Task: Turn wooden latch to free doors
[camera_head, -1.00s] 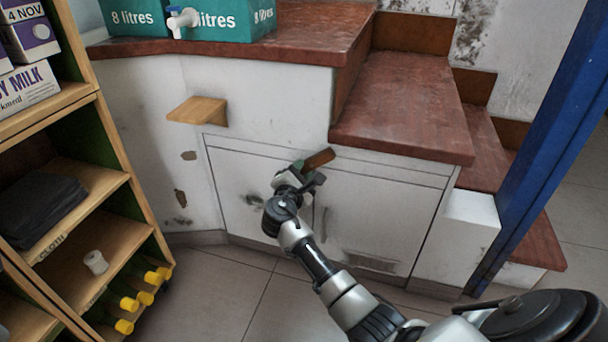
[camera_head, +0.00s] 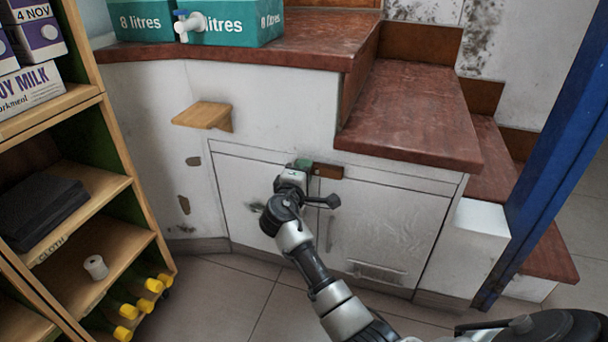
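The brown wooden latch (camera_head: 328,171) is at the top of the two white cupboard doors under the stairs. It lies nearly level, and its left part is hidden by my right gripper (camera_head: 303,172). The left door (camera_head: 245,190) and the right door (camera_head: 385,225) both look closed. My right arm comes in from the lower right, and its gripper is at the latch's left side. The view does not show whether the fingers grip the latch or only touch it. My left gripper is not in view.
A small wooden shelf (camera_head: 203,115) juts from the white wall at upper left. Reddish stair treads (camera_head: 410,115) overhang the doors. A wooden shelf unit (camera_head: 115,185) stands at left and a blue post (camera_head: 560,140) at right. The tiled floor (camera_head: 225,290) before the doors is clear.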

